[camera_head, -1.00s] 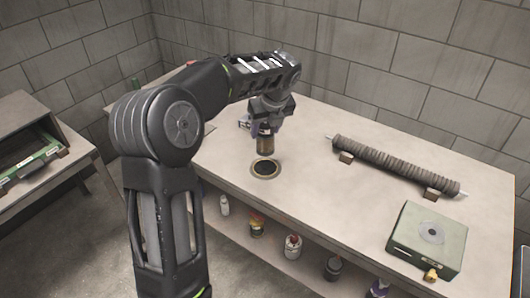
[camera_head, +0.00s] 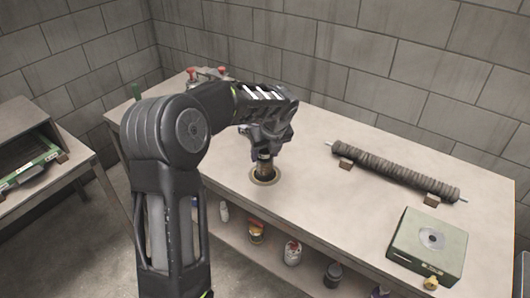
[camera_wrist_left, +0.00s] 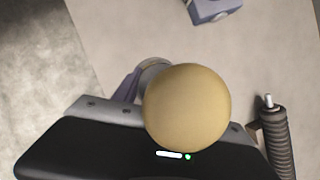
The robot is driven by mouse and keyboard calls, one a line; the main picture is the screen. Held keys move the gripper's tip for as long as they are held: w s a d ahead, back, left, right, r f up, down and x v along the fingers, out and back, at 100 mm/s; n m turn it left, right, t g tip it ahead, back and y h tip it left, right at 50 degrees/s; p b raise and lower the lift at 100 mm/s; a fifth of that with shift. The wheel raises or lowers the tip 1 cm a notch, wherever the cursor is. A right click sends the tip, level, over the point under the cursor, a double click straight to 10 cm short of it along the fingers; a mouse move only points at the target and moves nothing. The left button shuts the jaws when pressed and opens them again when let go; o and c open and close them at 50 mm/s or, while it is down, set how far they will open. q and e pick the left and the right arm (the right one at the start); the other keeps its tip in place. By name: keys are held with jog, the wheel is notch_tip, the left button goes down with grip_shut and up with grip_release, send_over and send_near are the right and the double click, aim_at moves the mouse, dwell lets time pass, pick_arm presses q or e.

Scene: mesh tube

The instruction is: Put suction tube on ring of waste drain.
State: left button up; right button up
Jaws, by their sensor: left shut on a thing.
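My left gripper (camera_head: 267,143) is shut on the suction tube (camera_head: 264,166), a short upright brass-and-dark cylinder. The tube's lower end is at the ring of the waste drain (camera_head: 263,181), a round brass rim with a dark opening in the tabletop. The tube overlaps the ring's far part; I cannot tell whether it touches or sits on it. In the left wrist view a large tan round end (camera_wrist_left: 187,107), apparently the tube's, fills the middle and hides the ring. A purple finger part (camera_wrist_left: 125,86) shows beside it. My right gripper is not in view.
A ribbed mesh tube (camera_head: 395,175) lies on small blocks on the table (camera_head: 330,210). A green box (camera_head: 428,247) stands at the front right. Red-topped items (camera_head: 192,74) are at the back left. Several bottles (camera_head: 292,252) stand on the shelf below.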

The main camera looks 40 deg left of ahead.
pick_arm(q)
jog(key=o, duration=1.5)
jog(key=shift+f, duration=0.1)
jog(key=shift+o, duration=0.2)
jog(key=v, duration=1.2)
jog(key=shift+d, duration=0.1)
